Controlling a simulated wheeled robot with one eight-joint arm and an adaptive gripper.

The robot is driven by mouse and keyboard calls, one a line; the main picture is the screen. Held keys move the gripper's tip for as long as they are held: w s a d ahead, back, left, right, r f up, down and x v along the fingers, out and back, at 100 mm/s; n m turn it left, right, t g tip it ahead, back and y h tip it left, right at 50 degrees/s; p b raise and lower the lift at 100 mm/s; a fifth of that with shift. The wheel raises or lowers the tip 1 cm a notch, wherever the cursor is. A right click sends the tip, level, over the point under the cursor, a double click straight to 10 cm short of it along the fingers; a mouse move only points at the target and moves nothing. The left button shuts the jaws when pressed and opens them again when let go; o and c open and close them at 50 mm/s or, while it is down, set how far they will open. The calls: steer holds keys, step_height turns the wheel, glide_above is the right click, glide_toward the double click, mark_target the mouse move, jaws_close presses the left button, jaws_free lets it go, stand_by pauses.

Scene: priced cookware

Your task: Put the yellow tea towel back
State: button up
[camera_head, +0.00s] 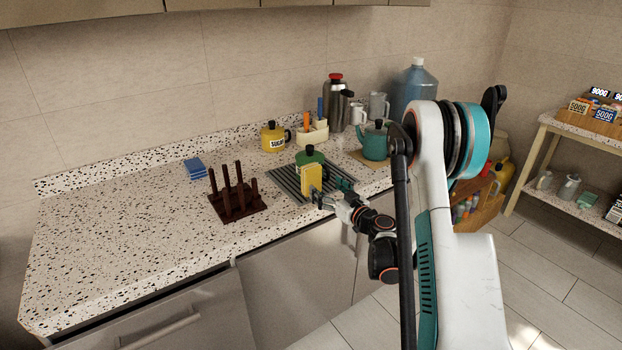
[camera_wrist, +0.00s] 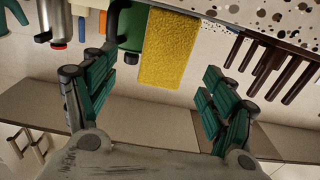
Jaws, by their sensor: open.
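The yellow tea towel (camera_head: 311,180) looks like a flat, upright yellow rectangle on the counter, in front of a green lidded pot (camera_head: 309,156). In the wrist view the towel (camera_wrist: 170,48) hangs between the two fingers, beyond their tips, and covers part of the green pot (camera_wrist: 132,28). I cannot tell what holds the towel up. My gripper (camera_head: 328,192) is open and empty, close to the towel's right side in the head view. Its green fingers (camera_wrist: 160,85) are spread wide in the wrist view, which looks upside down.
A grey striped mat (camera_head: 286,186) lies under the pot. A dark wooden peg rack (camera_head: 237,208) stands left of it. Behind are a yellow sugar canister (camera_head: 272,137), a utensil holder (camera_head: 312,134) and a teal teapot (camera_head: 375,145). The left counter is mostly clear, with blue sponges (camera_head: 195,168).

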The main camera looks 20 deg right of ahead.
mark_target(315, 179)
steer(key=w, duration=0.3)
steer(key=shift+a+f, duration=0.1)
steer(key=shift+a, duration=0.2)
steer(key=w, duration=0.1)
steer(key=w+a+b, duration=0.1)
steer(key=w, duration=0.1)
steer(key=w+b, duration=0.1)
steer(key=shift+w+a+r, duration=0.2)
steer(key=shift+a, duration=0.15)
steer(key=shift+w, duration=0.35)
steer(key=shift+r, duration=0.1)
steer(key=c, duration=1.3)
